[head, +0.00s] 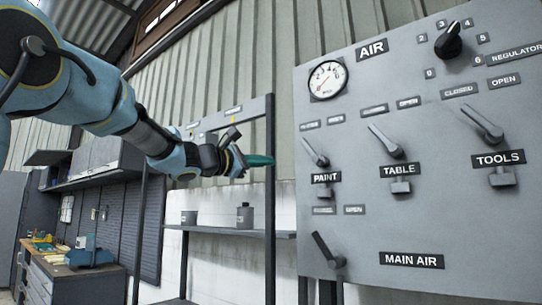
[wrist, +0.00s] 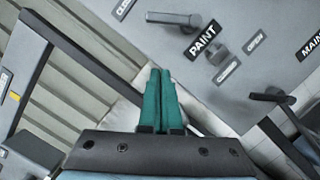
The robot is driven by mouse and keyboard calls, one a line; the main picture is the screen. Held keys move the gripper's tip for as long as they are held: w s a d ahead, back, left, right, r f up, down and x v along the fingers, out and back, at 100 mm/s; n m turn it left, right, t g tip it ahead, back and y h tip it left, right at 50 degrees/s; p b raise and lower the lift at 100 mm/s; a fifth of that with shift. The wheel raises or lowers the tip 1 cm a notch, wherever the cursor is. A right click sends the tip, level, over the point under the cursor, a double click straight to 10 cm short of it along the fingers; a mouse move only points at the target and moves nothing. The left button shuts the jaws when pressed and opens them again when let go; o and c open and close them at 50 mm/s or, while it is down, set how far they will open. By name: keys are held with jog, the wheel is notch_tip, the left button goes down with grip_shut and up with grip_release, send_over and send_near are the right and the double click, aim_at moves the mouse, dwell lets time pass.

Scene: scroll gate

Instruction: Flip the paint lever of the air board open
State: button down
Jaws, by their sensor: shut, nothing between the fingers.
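The grey air board (head: 440,225) stands at the right in the head view. Its paint lever (head: 314,152) sits above the PAINT label and tilts up and left, toward the left-hand label of the pair above it; the right-hand label reads OPEN. In the wrist view the paint lever (wrist: 180,20) lies near the top, beside the PAINT label, beyond the fingertips. My gripper (head: 272,160) has teal fingers and is left of the board, apart from the lever. In the wrist view my gripper (wrist: 160,72) has its fingers together, with nothing between them.
The table lever (head: 386,142), tools lever (head: 485,123) and main air lever (head: 327,250) are on the same board. A pressure gauge (head: 328,79) is above the paint lever. A dark-framed shelf (head: 225,231) with cans stands behind my gripper. Open space separates my fingers and the board.

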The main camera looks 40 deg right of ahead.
aim_at(304, 140)
jog(key=s+d+r+p, duration=0.2)
jog(key=d+r+p, duration=0.1)
jog(key=d+p, duration=0.3)
jog(key=shift+s+d+r, duration=0.2)
jog(key=shift+s+d, duration=0.2)
jog(key=shift+d, duration=0.85)
jog(key=shift+s+r+m+b, duration=0.2)
jog(key=shift+r+m+b, duration=0.1)
jog(key=shift+m+b, duration=0.4)
